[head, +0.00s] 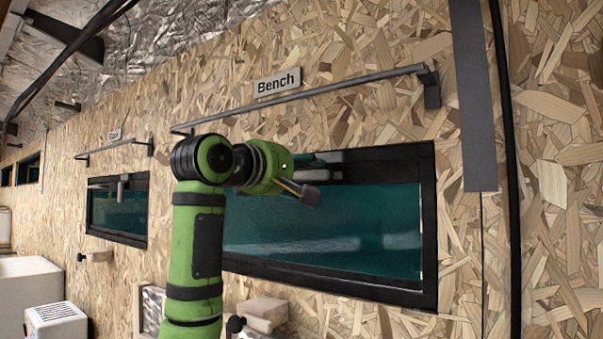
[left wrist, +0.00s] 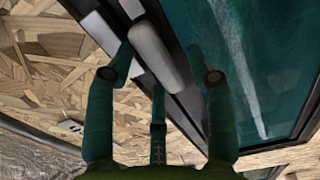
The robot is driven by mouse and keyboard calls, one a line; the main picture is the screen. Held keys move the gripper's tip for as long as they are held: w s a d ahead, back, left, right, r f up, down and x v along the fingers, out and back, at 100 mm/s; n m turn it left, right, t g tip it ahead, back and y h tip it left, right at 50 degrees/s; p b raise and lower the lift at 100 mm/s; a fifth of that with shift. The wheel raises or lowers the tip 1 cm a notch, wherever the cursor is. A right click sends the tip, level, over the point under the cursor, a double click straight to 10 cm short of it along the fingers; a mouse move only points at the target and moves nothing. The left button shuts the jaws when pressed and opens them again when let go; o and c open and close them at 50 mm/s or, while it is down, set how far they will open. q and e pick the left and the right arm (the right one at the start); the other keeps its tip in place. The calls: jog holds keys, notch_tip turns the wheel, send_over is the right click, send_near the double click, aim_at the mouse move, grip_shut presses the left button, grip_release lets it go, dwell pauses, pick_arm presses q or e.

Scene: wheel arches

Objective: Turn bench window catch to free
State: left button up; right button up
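The bench window (head: 400,235) has a black frame and dark teal glass, below a "Bench" sign (head: 277,82). Its catch (head: 330,156) is a pale grey part at the window's top bar, partly hidden by my left gripper (head: 303,190). In the left wrist view the catch's rounded grey handle (left wrist: 158,55) appears to lie along the black frame bar. My left gripper (left wrist: 160,68) has its fingers spread, with the handle between and beyond the fingertips. Whether a finger touches it I cannot tell. My right gripper is in neither view.
A grey rail (head: 300,100) runs above the window. A smaller window (head: 118,210) with its own catch is further left, with another sign (head: 115,135) above. Wooden blocks (head: 262,312) stick out below the bench window. White boxes (head: 55,325) stand at lower left.

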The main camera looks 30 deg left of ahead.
pick_arm(q)
jog(key=s+a, duration=0.1)
jog(key=s, duration=1.1)
jog(key=shift+a, duration=0.35)
